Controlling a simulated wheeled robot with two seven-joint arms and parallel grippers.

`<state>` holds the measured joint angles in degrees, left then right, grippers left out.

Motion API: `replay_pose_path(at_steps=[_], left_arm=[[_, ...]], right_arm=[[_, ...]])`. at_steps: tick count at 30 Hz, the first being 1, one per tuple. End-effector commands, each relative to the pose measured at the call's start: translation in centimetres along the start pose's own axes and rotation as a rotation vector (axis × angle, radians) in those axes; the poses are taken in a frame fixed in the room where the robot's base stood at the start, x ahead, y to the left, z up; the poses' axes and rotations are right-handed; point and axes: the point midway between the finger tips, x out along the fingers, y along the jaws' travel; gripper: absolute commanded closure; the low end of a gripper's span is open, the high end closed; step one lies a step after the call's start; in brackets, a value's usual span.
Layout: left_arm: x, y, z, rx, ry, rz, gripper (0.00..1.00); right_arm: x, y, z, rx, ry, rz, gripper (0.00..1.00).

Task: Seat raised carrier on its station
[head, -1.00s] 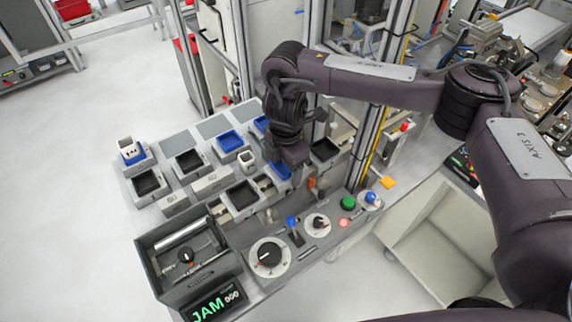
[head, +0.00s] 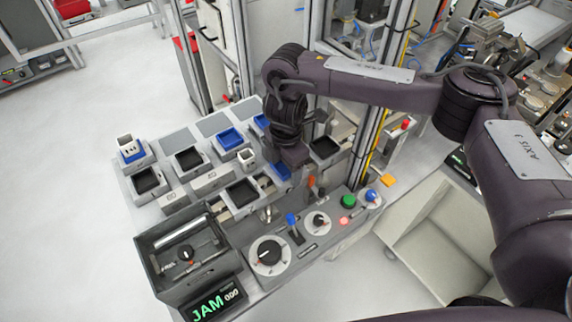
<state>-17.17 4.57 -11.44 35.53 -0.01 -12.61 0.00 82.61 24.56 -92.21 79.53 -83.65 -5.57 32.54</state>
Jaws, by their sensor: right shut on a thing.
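My right gripper (head: 284,168) comes down over the rear right part of the station table. Its fingers are mostly hidden by the wrist. More blue carriers (head: 231,139) stand at the back. My left gripper is not in view.
Black-topped grey stations (head: 148,184) stand in rows on the table. A grey bin (head: 164,277), a green JAM display (head: 213,303), a dial (head: 268,254), a blue-tipped lever (head: 291,220) and a green button (head: 348,201) line the front. An upright metal post (head: 367,145) stands right of my wrist.

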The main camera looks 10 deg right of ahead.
Motion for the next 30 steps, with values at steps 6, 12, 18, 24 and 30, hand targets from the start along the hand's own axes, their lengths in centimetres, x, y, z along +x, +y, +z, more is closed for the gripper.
replay_pose_path(at_steps=[6, 12, 18, 24, 30], left_arm=[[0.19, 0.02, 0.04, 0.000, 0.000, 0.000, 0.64], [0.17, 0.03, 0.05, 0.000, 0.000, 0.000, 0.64], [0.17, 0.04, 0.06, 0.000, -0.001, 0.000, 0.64], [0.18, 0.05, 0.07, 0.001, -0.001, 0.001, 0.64], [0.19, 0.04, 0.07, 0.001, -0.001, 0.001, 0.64]], right_arm=[[0.41, 0.01, -0.02, 0.000, 0.001, 0.001, 0.68], [0.38, 0.01, -0.02, 0.000, 0.001, 0.001, 0.68], [0.38, 0.01, -0.02, 0.000, 0.000, 0.001, 0.19], [0.41, -0.01, -0.01, 0.000, 0.000, 0.000, 0.11], [0.47, -0.05, 0.00, 0.000, 0.000, -0.001, 0.11]])
